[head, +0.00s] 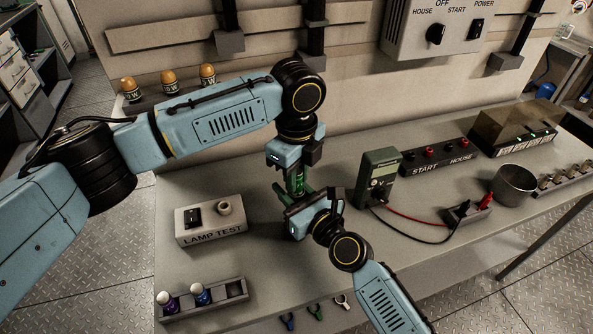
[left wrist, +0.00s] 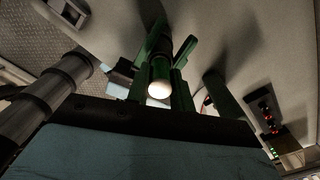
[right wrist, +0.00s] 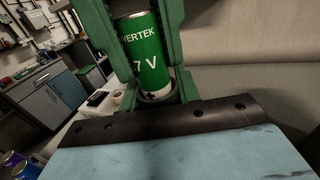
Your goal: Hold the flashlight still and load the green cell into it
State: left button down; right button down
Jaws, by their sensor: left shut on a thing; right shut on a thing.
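My left gripper (head: 297,166) comes down from above and is shut on the green cell (right wrist: 145,55), which stands about upright with its label facing the right wrist camera. In the left wrist view a pale round end (left wrist: 160,90) shows between the green fingers. My right gripper (head: 302,194) is below it, shut on the flashlight, mostly hidden by the fingers. A dark round rim (right wrist: 160,97), seemingly the flashlight's mouth, shows right under the cell in the right wrist view. The cell's lower end is at this rim; I cannot tell how far inside it is.
A lamp test box (head: 211,219) stands left on the bench. A rack (head: 236,288) with a purple and a blue cell is at the front left. A green multimeter (head: 379,172) with leads stands close right of my grippers. A metal cup (head: 513,185) is farther right.

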pick_arm(q)
jog(key=shift+f, duration=0.65)
jog(key=c, duration=1.1)
grip_release()
jog(key=shift+c, duration=0.2)
notch_tip(320, 180, up, 12)
notch_tip(320, 180, up, 9)
dwell(0.7)
pick_arm(e)
jog(key=c, duration=0.9)
grip_release()
